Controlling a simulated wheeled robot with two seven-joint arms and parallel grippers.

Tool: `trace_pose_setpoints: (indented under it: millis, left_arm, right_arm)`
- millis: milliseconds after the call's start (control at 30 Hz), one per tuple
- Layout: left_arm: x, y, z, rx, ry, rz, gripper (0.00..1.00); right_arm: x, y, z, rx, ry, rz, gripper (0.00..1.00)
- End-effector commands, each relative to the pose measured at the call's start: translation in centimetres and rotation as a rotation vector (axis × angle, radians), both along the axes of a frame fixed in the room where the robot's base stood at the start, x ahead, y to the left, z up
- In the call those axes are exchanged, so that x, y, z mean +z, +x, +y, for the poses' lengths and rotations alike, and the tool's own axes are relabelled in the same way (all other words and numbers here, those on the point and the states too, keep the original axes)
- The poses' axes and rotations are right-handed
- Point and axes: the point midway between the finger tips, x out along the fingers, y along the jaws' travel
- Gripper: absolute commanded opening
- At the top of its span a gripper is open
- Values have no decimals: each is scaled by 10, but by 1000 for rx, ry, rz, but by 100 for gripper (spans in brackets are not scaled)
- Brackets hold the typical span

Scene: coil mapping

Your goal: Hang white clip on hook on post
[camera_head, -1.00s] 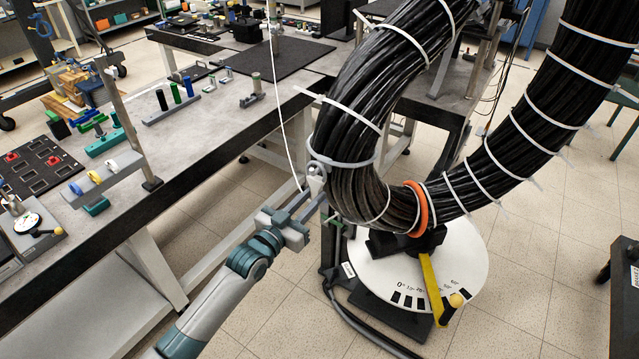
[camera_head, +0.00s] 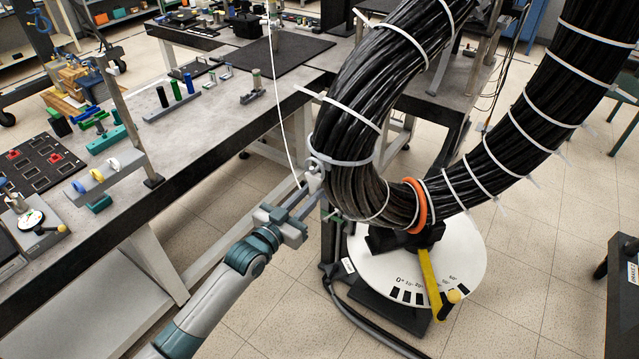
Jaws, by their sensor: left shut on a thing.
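My left gripper (camera_head: 303,202) reaches up from the bottom left to the left side of the black cable coil (camera_head: 352,125). Its jaws are shut on a small white clip (camera_head: 314,180), at the lower end of a thin white cord (camera_head: 284,120). The clip is beside the coil in the picture; whether it touches the coil cannot be told. A dark post (camera_head: 329,238) stands just below the clip, partly hidden by my gripper and the coil. I cannot make out a hook on it. My right gripper is out of view.
A round white dial plate (camera_head: 470,262) with a yellow pointer (camera_head: 428,278) lies under the coil. An orange ring (camera_head: 421,206) circles the coil's bottom. A workbench (camera_head: 195,128) fills the left. A dark box (camera_head: 622,265) stands at the right edge. Floor between is open.

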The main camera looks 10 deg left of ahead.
Motion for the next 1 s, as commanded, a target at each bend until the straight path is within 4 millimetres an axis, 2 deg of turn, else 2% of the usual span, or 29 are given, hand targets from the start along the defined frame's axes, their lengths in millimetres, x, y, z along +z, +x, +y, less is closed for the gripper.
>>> trace_pose_setpoints:
  millis: [467,1000]
  left_arm:
    - [1,-1,0,0,1,-1,0]
    - [1,-17,7,1,1,0,0]
  right_arm:
    - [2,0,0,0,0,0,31]
    - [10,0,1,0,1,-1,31]
